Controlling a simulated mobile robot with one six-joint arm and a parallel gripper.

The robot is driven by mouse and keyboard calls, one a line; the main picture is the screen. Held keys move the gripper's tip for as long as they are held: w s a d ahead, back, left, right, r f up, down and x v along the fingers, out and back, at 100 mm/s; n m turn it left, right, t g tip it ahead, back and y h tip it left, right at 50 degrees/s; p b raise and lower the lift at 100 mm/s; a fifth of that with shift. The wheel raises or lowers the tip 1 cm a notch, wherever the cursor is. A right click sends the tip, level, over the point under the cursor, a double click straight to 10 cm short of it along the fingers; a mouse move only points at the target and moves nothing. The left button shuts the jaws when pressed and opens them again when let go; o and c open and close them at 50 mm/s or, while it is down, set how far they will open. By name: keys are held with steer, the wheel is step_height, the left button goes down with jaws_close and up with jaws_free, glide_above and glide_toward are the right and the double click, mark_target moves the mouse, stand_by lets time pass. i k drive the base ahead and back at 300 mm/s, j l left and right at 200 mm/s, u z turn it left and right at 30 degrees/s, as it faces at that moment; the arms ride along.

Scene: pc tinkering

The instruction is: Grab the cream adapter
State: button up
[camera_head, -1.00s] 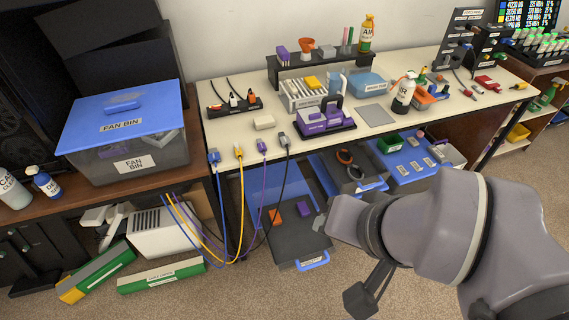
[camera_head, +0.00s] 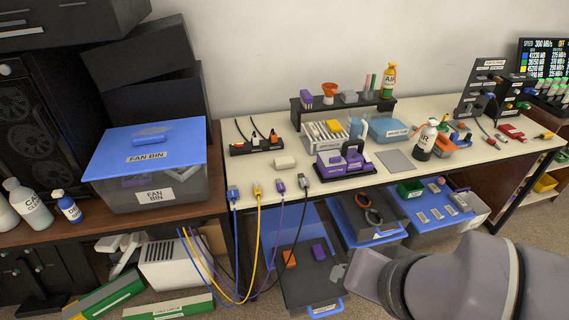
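A small cream block that looks like the adapter (camera_head: 285,162) lies flat on the cream tabletop (camera_head: 262,190), left of the purple dock and in front of the black power strip. Nothing covers it. My arm comes in from the lower right corner, in front of the bench and below the tabletop. My gripper (camera_head: 347,278) is at the left end of the arm, right of and nearer than the adapter, well apart from it. Its fingers are small and partly hidden by the wrist, so I cannot tell whether they are open.
Blue, yellow, purple and black cables (camera_head: 258,222) hang over the front edge below the adapter. A purple dock (camera_head: 343,166) and grey mat (camera_head: 395,160) lie to its right. A black power strip (camera_head: 257,144) is behind. Tabletop around the adapter is clear.

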mark_target(287, 162)
steer(key=i+j+z, duration=0.2)
steer(key=i+j, duration=0.15)
steer(key=j, duration=0.3)
steer(key=i+j, duration=0.15)
steer(key=j, duration=0.15)
steer(key=i+j+z, duration=0.15)
steer(key=j, duration=0.2)
steer(key=i+j+z, duration=0.1)
steer(key=j, duration=0.25)
steer(key=i+j+z, duration=0.1)
steer(key=j, duration=0.25)
steer(key=i+j, duration=0.2)
steer(key=j, duration=0.2)
steer(key=z, duration=0.05)
